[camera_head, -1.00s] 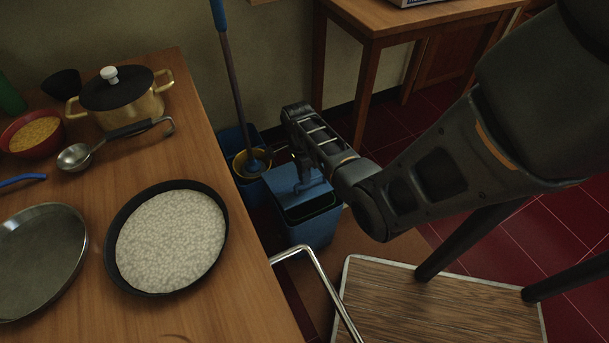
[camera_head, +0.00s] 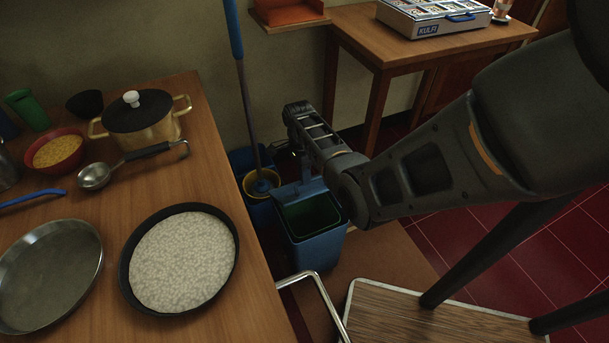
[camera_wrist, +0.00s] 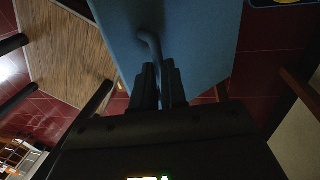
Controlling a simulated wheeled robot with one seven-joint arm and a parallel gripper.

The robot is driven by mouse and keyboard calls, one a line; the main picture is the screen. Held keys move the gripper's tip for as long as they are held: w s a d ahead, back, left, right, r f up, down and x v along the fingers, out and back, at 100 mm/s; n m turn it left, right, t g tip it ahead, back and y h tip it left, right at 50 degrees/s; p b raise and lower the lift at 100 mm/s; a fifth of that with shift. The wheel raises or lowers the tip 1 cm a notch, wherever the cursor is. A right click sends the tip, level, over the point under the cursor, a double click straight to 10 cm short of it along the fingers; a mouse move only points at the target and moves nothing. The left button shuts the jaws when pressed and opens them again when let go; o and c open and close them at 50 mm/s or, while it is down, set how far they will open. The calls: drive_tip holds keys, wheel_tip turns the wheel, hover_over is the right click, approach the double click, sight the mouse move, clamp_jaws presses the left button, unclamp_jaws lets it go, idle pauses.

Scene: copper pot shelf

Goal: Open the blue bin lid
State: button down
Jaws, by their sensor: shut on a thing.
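The blue bin (camera_head: 318,254) stands on the floor to the right of the counter. Its lid (camera_head: 290,192) is raised at the far side, and the dark green inside of the bin shows. In the wrist view the lid (camera_wrist: 205,40) is a broad blue panel with a bent grey-blue handle (camera_wrist: 152,45). My gripper (camera_wrist: 165,78) is shut on this handle. In the head view my gripper (camera_head: 304,168) is over the far rim, its fingers partly hidden by my wrist.
A mop (camera_head: 245,100) stands in a yellow bucket (camera_head: 262,183) behind the bin. The wooden counter (camera_head: 215,315) with a pan is at left. A wood-topped stool (camera_head: 400,315) and metal rail (camera_head: 318,287) are in front. A side table (camera_head: 375,45) stands behind.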

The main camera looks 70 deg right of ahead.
idle(0.6)
drive_tip(key=c, duration=1.2)
unclamp_jaws()
drive_tip(key=shift+o, duration=0.2)
drive_tip(key=w+d+r+p, duration=0.3)
drive_tip(key=r, duration=0.4)
drive_tip(key=shift+d+r, duration=0.25)
drive_tip(key=shift+r, duration=0.1)
drive_tip(key=shift+p, duration=0.3)
wheel_tip(320, 180, up, 8)
drive_tip(key=d, duration=0.1)
drive_tip(key=shift+w+f+p, duration=0.15)
drive_tip(key=shift+w+p, duration=0.25)
drive_tip(key=shift+w, duration=0.05)
drive_tip(key=shift+c, duration=0.5)
